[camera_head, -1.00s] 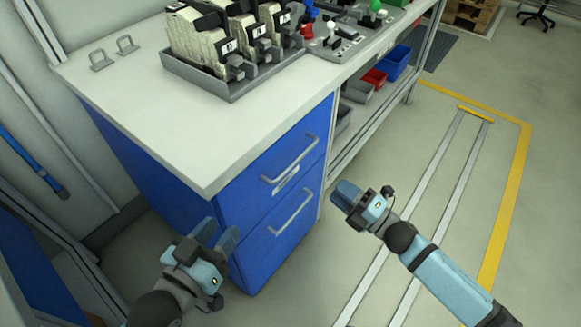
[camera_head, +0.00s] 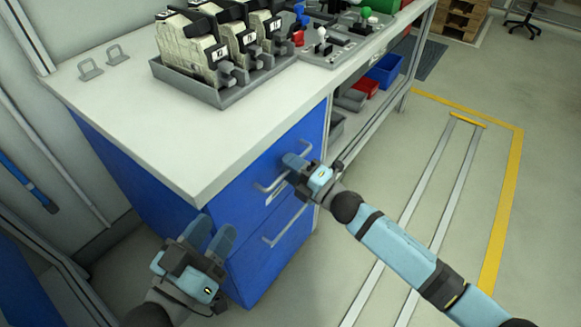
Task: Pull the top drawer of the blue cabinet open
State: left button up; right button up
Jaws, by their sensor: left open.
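The blue cabinet (camera_head: 128,165) stands under a pale worktop and has two drawers in its front. The top drawer (camera_head: 240,192) looks flush with the cabinet, and its grey bar handle (camera_head: 268,187) is partly hidden by my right gripper. My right gripper (camera_head: 294,161) is at the right part of this handle; I cannot tell whether its fingers are around the bar or only in front of it. The lower drawer (camera_head: 255,267) has a similar handle (camera_head: 285,225). My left gripper (camera_head: 211,235) is open and empty, near the cabinet's front left corner, apart from the handles.
On the worktop (camera_head: 140,130) stand a grey tray (camera_head: 215,98) of several labelled units and a control panel (camera_head: 345,48). Red (camera_head: 366,88) and blue (camera_head: 385,70) bins sit on a shelf to the right. The floor (camera_head: 410,180) right of the cabinet is clear.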

grip_shut()
jog(key=shift+s+d, duration=0.1)
